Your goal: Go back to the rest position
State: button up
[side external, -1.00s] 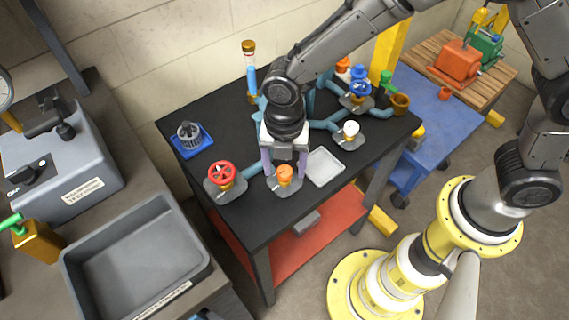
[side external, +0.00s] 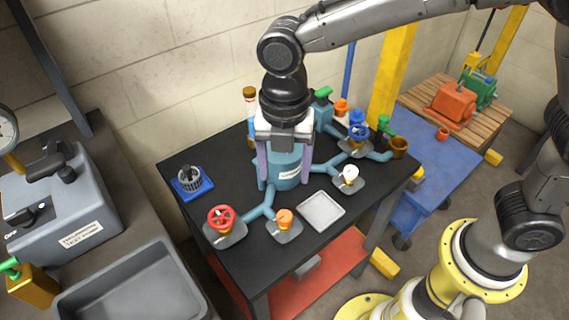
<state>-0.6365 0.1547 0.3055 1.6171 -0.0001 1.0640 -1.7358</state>
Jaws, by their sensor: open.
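My gripper (side external: 285,182) is open above the black table (side external: 225,165), pointing straight down with its two purple fingers apart. Nothing is held between the fingers. Behind and between them stands a blue cylindrical body (side external: 284,167) with blue pipes running out from it. In front of the gripper, an orange knob (side external: 285,218) sits on a grey plate, clear of the fingers.
A red valve wheel (side external: 221,216), a white knob (side external: 349,174), a blue valve (side external: 358,131) and an empty grey tray (side external: 320,211) surround the gripper. A blue holder (side external: 192,184) sits at left. A yellow post (side external: 391,70) rises behind. The air above the table is free.

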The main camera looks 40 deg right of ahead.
jog(key=shift+r, duration=0.3)
jog(key=s+d+r+m+t+y, duration=0.1)
jog(key=s+d+r+m+t, duration=0.2)
jog(key=d+r+m, duration=0.75)
jog(key=s+d+f+m+t+h, duration=0.1)
jog(key=s+d+f+m, duration=0.3)
jog(key=s+d+m, duration=0.9)
jog(key=m+t, duration=0.1)
jog(key=m, duration=0.2)
jog(key=shift+d+m+t, duration=0.25)
jog(key=shift+m+t, duration=0.05)
jog(key=shift+m, duration=0.05)
